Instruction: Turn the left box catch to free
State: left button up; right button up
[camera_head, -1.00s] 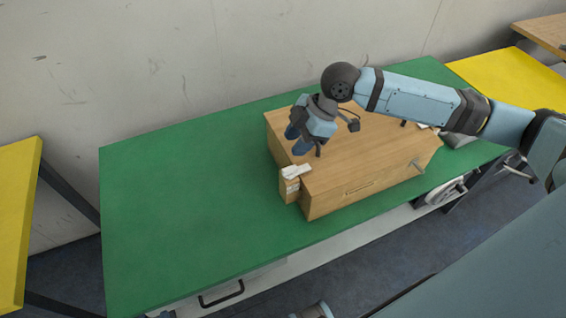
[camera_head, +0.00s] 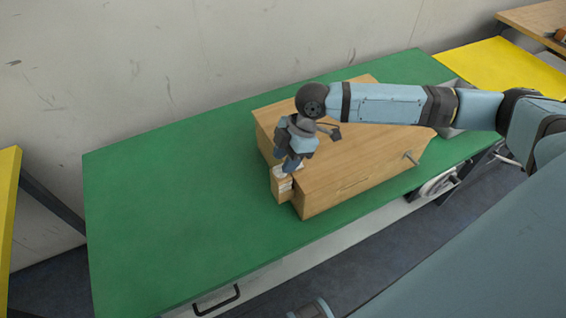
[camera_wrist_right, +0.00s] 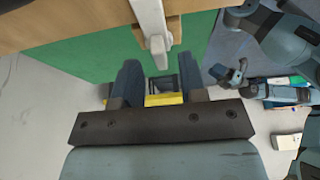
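A wooden box (camera_head: 345,178) lies on the green table. A small wooden block at its left end bears the pale left catch (camera_head: 285,184), partly covered by my right gripper (camera_head: 289,168) in the head view. In the right wrist view the catch (camera_wrist_right: 150,22) is a pale lever against a strip of wood. Its end lies just beyond the gap between the fingers of my right gripper (camera_wrist_right: 160,75). The fingers stand apart with nothing between them; whether either touches the catch cannot be told.
A grey lever (camera_head: 411,158) sticks out from the right part of the box front. The green table (camera_head: 170,200) is clear on the left. A wall stands behind it. Yellow tables (camera_head: 500,68) flank it on both sides.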

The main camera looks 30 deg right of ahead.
jog(key=shift+x, duration=0.95)
jog(key=shift+c, duration=0.2)
grip_shut()
jog(key=shift+r, duration=0.1)
